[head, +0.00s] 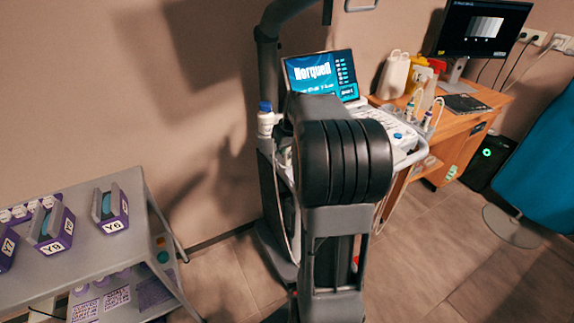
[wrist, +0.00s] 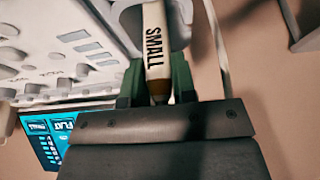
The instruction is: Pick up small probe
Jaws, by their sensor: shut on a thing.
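The small probe (wrist: 154,45) is a white, round-bodied piece with "SMALL" printed along it, seen in the wrist view. My gripper (wrist: 158,85) is shut on it, with a green finger on each side of the probe's body. The probe's upper end runs up into a grey holder-like part at the top of the picture, and I cannot tell whether it is clear of that part. In the head view my own arm covers the gripper and the held probe.
The ultrasound console has a lit screen (head: 322,75) and a keyed panel (wrist: 65,50) close beside my gripper. A white bottle with a blue cap (head: 265,118) stands at its left. A wooden desk (head: 478,119) is behind right, a grey cart (head: 105,245) at left.

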